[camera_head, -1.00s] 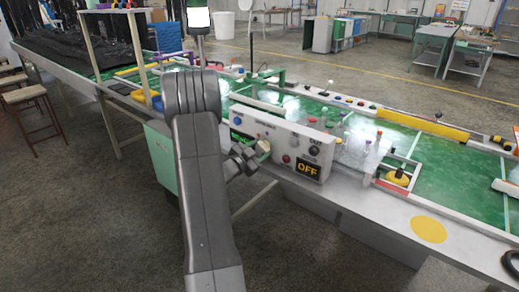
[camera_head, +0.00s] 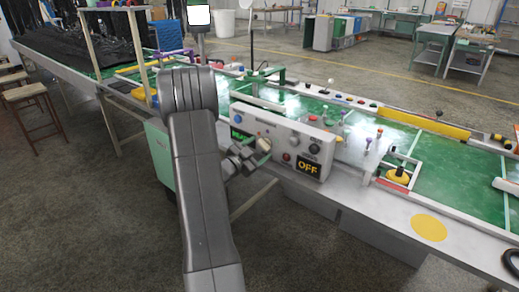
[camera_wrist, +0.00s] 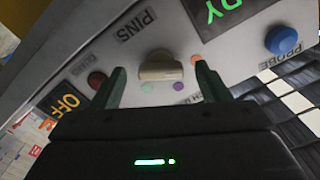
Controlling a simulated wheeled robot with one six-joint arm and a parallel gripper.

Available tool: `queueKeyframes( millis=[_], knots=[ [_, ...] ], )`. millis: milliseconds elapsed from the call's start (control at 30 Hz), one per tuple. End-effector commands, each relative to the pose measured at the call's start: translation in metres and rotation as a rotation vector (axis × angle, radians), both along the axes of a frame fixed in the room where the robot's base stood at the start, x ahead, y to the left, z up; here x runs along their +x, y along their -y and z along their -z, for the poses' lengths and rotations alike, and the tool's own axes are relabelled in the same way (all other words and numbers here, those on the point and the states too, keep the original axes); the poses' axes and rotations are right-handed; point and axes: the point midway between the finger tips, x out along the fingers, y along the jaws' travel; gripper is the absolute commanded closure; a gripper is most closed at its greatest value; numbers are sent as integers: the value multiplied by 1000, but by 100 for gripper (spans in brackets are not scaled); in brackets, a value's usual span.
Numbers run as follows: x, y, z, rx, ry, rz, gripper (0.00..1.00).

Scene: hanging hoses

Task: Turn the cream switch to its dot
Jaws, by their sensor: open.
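The cream switch (camera_wrist: 160,68) is a thick pale knob on the sloped front of the control panel, under the word PINS, and shows upside down in the wrist view. An orange dot (camera_wrist: 196,60), a purple dot (camera_wrist: 178,86) and a green dot (camera_wrist: 147,87) lie around it. My gripper (camera_wrist: 162,76) is open, with one green finger on each side of the switch and gaps visible to both. In the head view the cream switch (camera_head: 264,145) is partly hidden by my gripper (camera_head: 252,153).
The panel (camera_head: 330,150) also carries a blue PROBE button (camera_wrist: 280,40), a dark red button (camera_wrist: 97,80), a yellow OFF display (camera_wrist: 65,102) and a green display (camera_wrist: 215,8). The panel stands on a long green-topped bench, with a yellow disc (camera_head: 429,228) on its front edge.

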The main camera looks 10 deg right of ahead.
Motion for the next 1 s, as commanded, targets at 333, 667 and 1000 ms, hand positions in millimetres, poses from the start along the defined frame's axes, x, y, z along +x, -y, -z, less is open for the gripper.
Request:
queueKeyframes(
  millis=[333,667,1000],
  knots=[
    [-47,-63,0,1,-3,-6,31],
    [-74,-96,1,1,-2,-2,31],
    [-76,-98,0,1,-1,-2,31]
  ],
)
